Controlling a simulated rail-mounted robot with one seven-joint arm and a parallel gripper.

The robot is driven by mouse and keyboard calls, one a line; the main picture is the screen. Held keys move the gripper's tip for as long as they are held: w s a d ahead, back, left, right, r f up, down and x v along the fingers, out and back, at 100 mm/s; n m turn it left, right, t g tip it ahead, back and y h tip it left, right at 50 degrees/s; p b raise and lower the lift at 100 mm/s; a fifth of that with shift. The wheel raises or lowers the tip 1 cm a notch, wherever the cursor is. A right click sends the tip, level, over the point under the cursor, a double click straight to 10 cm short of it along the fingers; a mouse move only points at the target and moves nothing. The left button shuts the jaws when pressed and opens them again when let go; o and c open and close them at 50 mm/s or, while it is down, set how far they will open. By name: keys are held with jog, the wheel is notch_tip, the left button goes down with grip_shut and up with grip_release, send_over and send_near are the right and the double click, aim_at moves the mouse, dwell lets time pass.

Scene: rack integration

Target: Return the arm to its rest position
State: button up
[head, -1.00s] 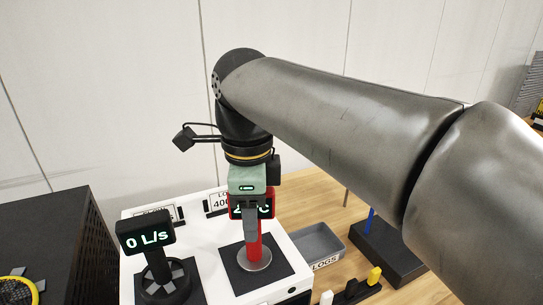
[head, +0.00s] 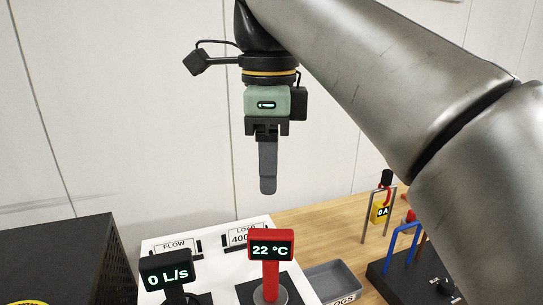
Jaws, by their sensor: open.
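My gripper (head: 267,190) hangs pointing down in the head view, high above the white station. It is empty, and its fingers line up one behind the other from this side, so the gap between them is hidden. Below it and apart from it stands a red temperature meter (head: 271,262) reading 22 °C, upright on a dark square. My grey arm reaches in from the right and bends down at the wrist.
A black flow meter (head: 167,272) reading 0 L/s stands on the white station (head: 215,255), left of the red meter. A grey tray (head: 335,282) marked LOGS lies to the right.

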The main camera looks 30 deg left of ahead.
dwell(0.4)
jog(key=w+d+f+n, duration=0.3)
jog(key=d+f, duration=0.5)
jog(key=d, duration=0.2)
jog(key=w+d+f+n, duration=0.3)
jog(key=d+f+n, duration=0.1)
jog(key=d+f, duration=0.5)
jog(key=s+d+f+n, duration=0.3)
jog(key=s+d+f, duration=0.2)
jog(key=d+f, duration=0.2)
jog(key=s+d+f+n+t, duration=0.1)
jog(key=s+d+f, duration=0.3)
jog(key=d+f, duration=0.4)
notch_tip(320, 180, down, 2)
jog(key=shift+s+f+n, duration=0.2)
jog(key=shift+s+n, duration=0.15)
jog(key=shift+n, duration=0.55)
